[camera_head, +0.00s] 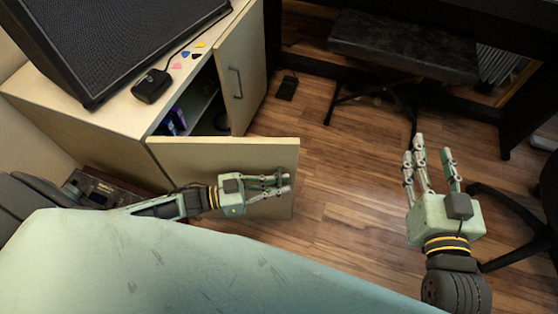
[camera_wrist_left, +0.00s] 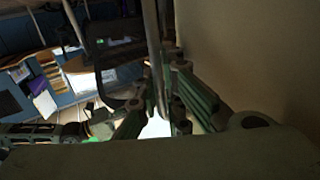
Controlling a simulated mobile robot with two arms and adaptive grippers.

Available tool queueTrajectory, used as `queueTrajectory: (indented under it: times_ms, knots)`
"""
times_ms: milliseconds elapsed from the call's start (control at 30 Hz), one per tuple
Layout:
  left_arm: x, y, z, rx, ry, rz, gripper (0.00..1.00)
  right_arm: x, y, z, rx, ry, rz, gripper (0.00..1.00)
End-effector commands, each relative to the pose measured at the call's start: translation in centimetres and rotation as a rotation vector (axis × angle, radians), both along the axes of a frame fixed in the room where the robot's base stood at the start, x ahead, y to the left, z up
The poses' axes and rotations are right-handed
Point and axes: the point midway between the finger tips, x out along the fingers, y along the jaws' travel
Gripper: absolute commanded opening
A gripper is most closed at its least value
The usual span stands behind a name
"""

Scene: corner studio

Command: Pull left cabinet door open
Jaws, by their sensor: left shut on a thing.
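The left cabinet door (camera_head: 225,152) is the pale nearer door, swung out from the cabinet. My left gripper (camera_head: 281,183) is at its near face, by the free edge. In the left wrist view, the fingers of my left gripper (camera_wrist_left: 160,98) close around a long bar handle (camera_wrist_left: 152,42) beside the pale door panel (camera_wrist_left: 245,55). The handle is hidden by the hand in the head view. My right gripper (camera_head: 431,150) is open and empty above the floor, away from the cabinet.
The cabinet's other door (camera_head: 241,70), with a dark handle, also stands open. A large black speaker (camera_head: 120,35), a small black box (camera_head: 151,86) and coloured picks are on the cabinet top (camera_head: 110,118). A black bench (camera_head: 403,45) stands at the back. Wooden floor (camera_head: 340,185) is clear between the grippers.

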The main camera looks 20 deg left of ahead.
Motion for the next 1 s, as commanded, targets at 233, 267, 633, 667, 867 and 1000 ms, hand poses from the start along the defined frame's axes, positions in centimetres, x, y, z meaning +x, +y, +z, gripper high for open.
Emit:
queueTrajectory:
  times_ms: [233,267,633,667,867,1000]
  knots:
    - [-3.9,-0.6,0.0,0.002,0.002,-0.127,0.0,-0.4,-0.3,-1.6,-0.02,0.08,-0.005,0.4]
    - [-4.2,-0.7,0.0,0.002,0.002,-0.138,0.0,-0.4,-0.4,-1.7,-0.022,0.086,-0.005,0.4]
    - [-5.9,-0.9,0.0,0.002,0.0,-0.193,0.0,-0.6,-0.5,-2.4,-0.029,0.117,-0.007,0.4]
    - [-5.9,-0.9,0.0,0.002,0.0,-0.193,0.0,-0.6,-0.5,-2.4,-0.029,0.117,-0.007,0.4]
    - [-5.9,-0.9,0.0,0.002,0.0,-0.192,0.0,-0.6,-0.5,-2.4,-0.029,0.117,-0.008,0.4]
    - [-5.9,-0.9,0.0,0.002,0.0,-0.192,0.13,-0.6,-0.5,-2.4,-0.029,0.117,-0.008,0.4]
